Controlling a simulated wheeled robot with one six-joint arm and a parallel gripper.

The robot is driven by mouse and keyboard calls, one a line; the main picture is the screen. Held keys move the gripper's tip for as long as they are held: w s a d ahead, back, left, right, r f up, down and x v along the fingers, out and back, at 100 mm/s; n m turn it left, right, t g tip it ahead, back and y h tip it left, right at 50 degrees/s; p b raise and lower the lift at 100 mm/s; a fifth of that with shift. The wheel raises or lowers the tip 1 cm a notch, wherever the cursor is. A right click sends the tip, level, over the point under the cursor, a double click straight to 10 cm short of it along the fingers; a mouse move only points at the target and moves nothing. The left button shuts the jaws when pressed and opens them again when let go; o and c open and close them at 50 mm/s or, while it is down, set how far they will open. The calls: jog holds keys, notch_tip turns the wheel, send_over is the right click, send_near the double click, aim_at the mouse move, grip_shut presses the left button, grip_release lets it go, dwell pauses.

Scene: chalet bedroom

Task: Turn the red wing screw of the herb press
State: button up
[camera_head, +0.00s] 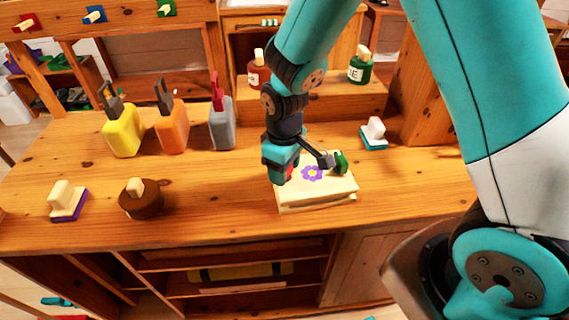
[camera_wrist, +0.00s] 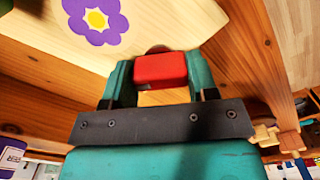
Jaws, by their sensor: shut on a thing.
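The herb press (camera_head: 315,196) is a pale wooden block with a purple flower on top, standing on the wooden desk. Its flower and pale top also show in the wrist view (camera_wrist: 60,42). The red wing screw (camera_wrist: 160,70) sits between the two teal fingers of my gripper (camera_wrist: 158,85), which is shut on it. In the head view a little red of the screw (camera_head: 290,173) shows beside my gripper (camera_head: 283,172), at the left side of the press. A green wing screw (camera_head: 341,162) stands at the right side of the press.
Yellow (camera_head: 123,132), orange (camera_head: 172,129) and grey (camera_head: 221,124) bottles stand at the back left. A teal-based block (camera_head: 374,134) is behind right.

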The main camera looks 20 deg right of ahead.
jog(key=m+p, duration=0.1)
jog(key=m, duration=0.4)
jog(key=shift+r+m, duration=0.1)
jog(key=shift+m, duration=0.2)
jog(key=shift+m+p, duration=0.45)
jog(key=shift+m, duration=1.85)
jog(key=o, duration=0.9)
jog(key=shift+o, duration=0.2)
notch_tip(320, 180, up, 17)
jog(key=shift+r, duration=0.15)
